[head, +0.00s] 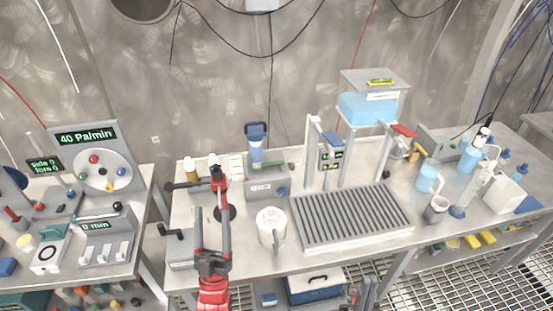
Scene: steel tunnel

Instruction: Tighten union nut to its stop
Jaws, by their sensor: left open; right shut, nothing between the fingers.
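My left gripper (212,208) is open, its two long fingers pointing away from me over the front left of the main bench. Just beyond its fingertips stands a fixture with a black horizontal bar and a red-and-black top (218,176). A dark round piece (228,213) shows beside the right finger. I cannot tell which part is the union nut; it may be small or hidden by the fingers. I cannot tell whether the gripper touches the fixture. My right gripper (361,292) is shut and empty, low at the bottom edge, in front of the bench.
A white jug (270,228) stands close right of my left gripper, beside a ribbed grey tray (350,217). A blue water tank (368,108) stands behind. A grey crank unit (181,248) sits at left. Cups and bottles crowd the right; a control panel (93,160) stands far left.

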